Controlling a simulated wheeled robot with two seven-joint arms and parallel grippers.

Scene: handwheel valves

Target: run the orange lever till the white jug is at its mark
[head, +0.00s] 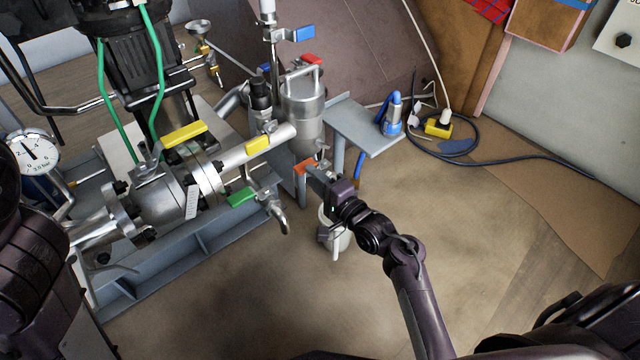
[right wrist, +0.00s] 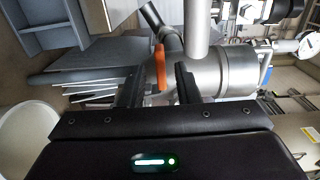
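The orange lever (head: 304,168) sits on the small valve under the steel filter vessel (head: 303,115). My right gripper (head: 317,175) is right at it. In the right wrist view the orange lever (right wrist: 160,68) stands between the two fingers of my open gripper (right wrist: 158,80), with a gap visible on each side. The white jug (head: 338,238) stands on the floor below, partly hidden by my right gripper and wrist. Its rim and inside show at the left of the right wrist view (right wrist: 25,135). Its mark and level cannot be made out. My left gripper is out of view.
Levers in yellow (head: 185,134), green (head: 242,197), blue (head: 303,34) and red (head: 312,59) sit on nearby pipes. A curved steel spout (head: 280,215) hangs left of the jug. A grey bench (head: 365,130) stands behind.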

